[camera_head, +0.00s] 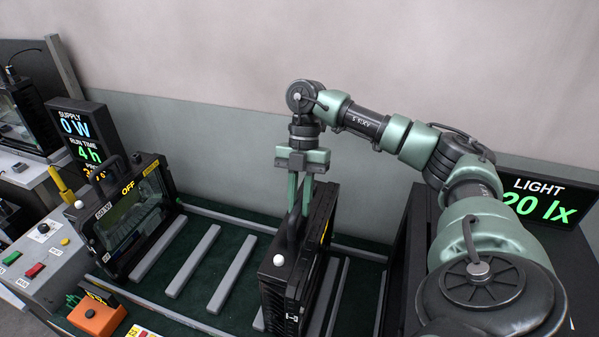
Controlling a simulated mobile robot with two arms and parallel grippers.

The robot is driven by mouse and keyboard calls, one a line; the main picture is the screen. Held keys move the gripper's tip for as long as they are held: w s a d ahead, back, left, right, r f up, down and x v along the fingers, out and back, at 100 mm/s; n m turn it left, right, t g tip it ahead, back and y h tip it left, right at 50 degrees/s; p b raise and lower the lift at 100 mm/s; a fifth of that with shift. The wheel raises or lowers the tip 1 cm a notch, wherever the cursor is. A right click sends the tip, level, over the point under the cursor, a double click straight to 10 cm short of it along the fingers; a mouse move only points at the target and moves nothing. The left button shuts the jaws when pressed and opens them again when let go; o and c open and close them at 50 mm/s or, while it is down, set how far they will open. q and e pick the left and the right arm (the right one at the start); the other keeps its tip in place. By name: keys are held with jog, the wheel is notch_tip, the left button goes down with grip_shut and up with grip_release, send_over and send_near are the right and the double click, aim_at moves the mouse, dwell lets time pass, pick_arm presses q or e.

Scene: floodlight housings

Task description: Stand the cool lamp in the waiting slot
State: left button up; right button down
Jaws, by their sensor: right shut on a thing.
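My right gripper (301,200) reaches down from above and is shut on the handle of a black finned floodlight (287,285). This lamp is upright, seen nearly edge-on, with a white knob on its near side. It is among the grey slats of the rack; its underside is hidden, so I cannot tell whether it rests there. Another black floodlight (133,217), marked OFF, stands upright at the left end of the rack (229,274). Bare slots show between the slats on both sides of the held lamp. My left gripper is not in view.
A sign (83,139) reads SUPPLY 0 W and RUN TIME 4 h. A grey button panel (39,257) and an orange box (97,314) are at the lower left. Another lamp (27,117) stands at the far left. A LIGHT 20 lx display (543,201) is at right.

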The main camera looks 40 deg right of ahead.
aim_at(300, 224)
jog(key=shift+f+b, duration=0.65)
jog(key=shift+f, duration=0.45)
dwell(0.4)
jog(key=shift+f, duration=0.5)
dwell(1.5)
jog(key=shift+s+a+f, duration=0.1)
jog(key=shift+f, duration=0.35)
dwell(0.5)
jog(key=c, duration=1.3)
grip_release()
jog(key=shift+o, duration=0.2)
jog(key=shift+s+f, duration=0.1)
jog(key=shift+f, duration=0.1)
jog(key=b+v, duration=0.1)
jog(key=v, duration=0.6)
jog(key=shift+r+b, duration=0.15)
jog(key=shift+b, duration=0.25)
jog(key=shift+r, duration=0.45)
